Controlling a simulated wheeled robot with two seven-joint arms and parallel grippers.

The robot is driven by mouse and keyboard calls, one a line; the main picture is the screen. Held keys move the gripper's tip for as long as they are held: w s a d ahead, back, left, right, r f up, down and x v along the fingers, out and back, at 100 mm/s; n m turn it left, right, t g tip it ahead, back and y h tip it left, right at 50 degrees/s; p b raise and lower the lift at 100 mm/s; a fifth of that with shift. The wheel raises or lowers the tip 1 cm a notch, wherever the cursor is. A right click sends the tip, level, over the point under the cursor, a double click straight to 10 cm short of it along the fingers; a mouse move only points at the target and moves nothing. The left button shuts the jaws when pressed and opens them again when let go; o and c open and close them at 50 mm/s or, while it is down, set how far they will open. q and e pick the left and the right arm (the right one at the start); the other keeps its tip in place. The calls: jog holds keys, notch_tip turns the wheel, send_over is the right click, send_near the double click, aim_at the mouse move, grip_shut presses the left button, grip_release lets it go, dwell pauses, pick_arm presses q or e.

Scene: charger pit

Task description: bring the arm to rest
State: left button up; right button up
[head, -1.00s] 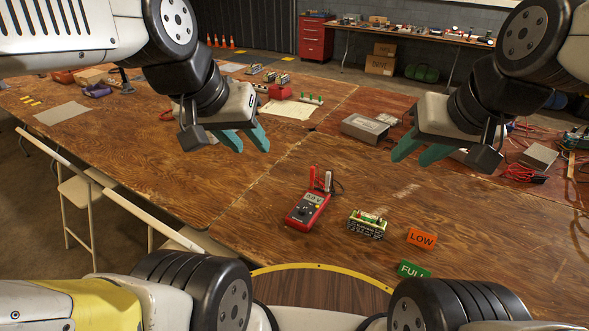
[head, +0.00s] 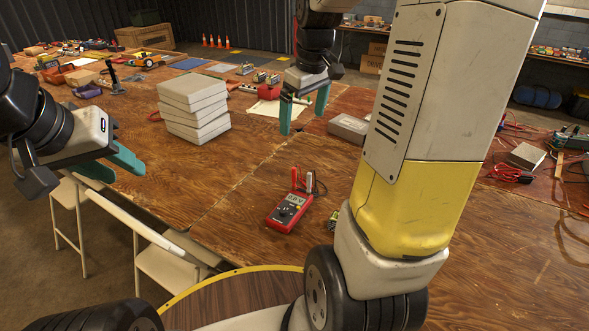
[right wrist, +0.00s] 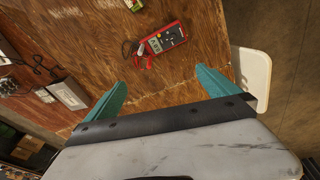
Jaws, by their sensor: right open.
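My right gripper (head: 304,108) is in the middle of the head view, its teal fingers pointing down, apart and empty, near the white sheet on the table. Its fingers also show in the right wrist view (right wrist: 158,95), spread with nothing between them. My right arm's pale and yellow links cover much of the right half of the head view. My left gripper (head: 112,166) is at the left, fingers apart and empty, over the table's left edge. A red multimeter (head: 287,213) lies on the table, also in the right wrist view (right wrist: 166,38). A small green battery pack (head: 333,220) is mostly hidden behind my arm.
A stack of grey boxes (head: 195,107) stands left of my right gripper. A grey power box (head: 349,128) lies right of it. Red cables (head: 509,173) lie at the right. Pale stools (head: 168,268) stand at the near left edge.

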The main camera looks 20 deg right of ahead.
jog(key=w+d+f+n+g, duration=0.25)
jog(key=w+d+f, duration=0.25)
jog(key=w+f, duration=0.4)
jog(key=shift+n, duration=0.25)
jog(key=f, duration=0.7)
jog(key=s+f, duration=0.1)
jog(key=f, duration=0.3)
jog(key=shift+d, duration=0.15)
